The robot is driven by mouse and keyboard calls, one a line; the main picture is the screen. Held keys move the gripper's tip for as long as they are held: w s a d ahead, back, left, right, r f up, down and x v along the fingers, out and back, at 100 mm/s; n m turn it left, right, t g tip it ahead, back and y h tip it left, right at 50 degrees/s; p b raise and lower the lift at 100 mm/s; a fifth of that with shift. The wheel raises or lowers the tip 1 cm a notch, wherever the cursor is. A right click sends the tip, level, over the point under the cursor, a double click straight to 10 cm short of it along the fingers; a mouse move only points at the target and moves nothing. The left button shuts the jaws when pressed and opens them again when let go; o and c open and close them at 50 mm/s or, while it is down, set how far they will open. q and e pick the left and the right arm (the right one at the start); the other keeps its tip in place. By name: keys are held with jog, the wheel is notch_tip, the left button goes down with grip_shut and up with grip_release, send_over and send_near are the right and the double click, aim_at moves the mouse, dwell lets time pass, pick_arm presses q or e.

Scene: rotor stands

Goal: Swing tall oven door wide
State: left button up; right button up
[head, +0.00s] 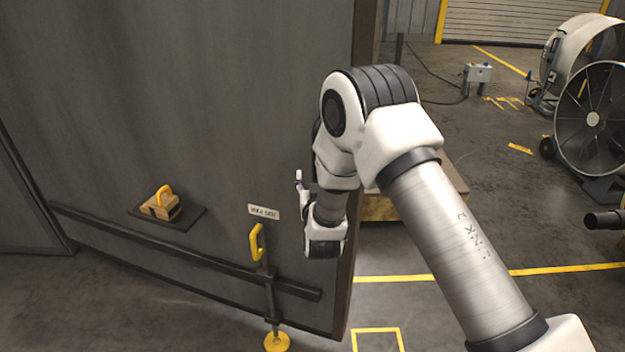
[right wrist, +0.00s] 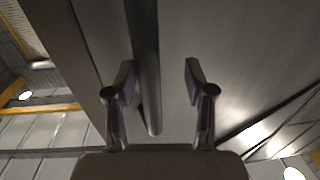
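The tall oven door (head: 220,110) is a large dark grey panel filling the left and middle of the head view. Its free edge stands near the middle, with floor visible beyond it. My right gripper (head: 302,186) is close to the door face near that edge, mostly hidden by my own wrist. In the right wrist view my right gripper (right wrist: 160,85) is open, its two fingers apart. A dark round bar (right wrist: 146,60) runs down between the fingers, nearer the left one; I cannot tell whether it touches. My left gripper is not in view.
Large fans (head: 592,118) stand at right. Open floor lies right of the door.

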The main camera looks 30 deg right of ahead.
jog(key=v, duration=1.2)
jog(key=s+f+g+y, duration=0.1)
jog(key=s+f+g, duration=0.2)
jog(key=s+f, duration=0.35)
jog(key=s+f+n+g+y, duration=0.1)
jog(key=s+f+g+y, duration=0.15)
jog(key=f, duration=0.75)
jog(key=s+f+g+y, duration=0.1)
jog(key=s+f+g, duration=0.2)
jog(key=s+f, duration=0.35)
jog(key=s+a+f+n+g+y, duration=0.1)
jog(key=s+a+f+g, duration=0.1)
jog(key=s, duration=0.5)
jog(key=s+a+f+n+g+y, duration=0.2)
jog(key=s+f+g, duration=0.3)
jog(key=s+g, duration=0.1)
jog(key=shift+s+a, duration=0.35)
jog(key=shift+s, duration=0.55)
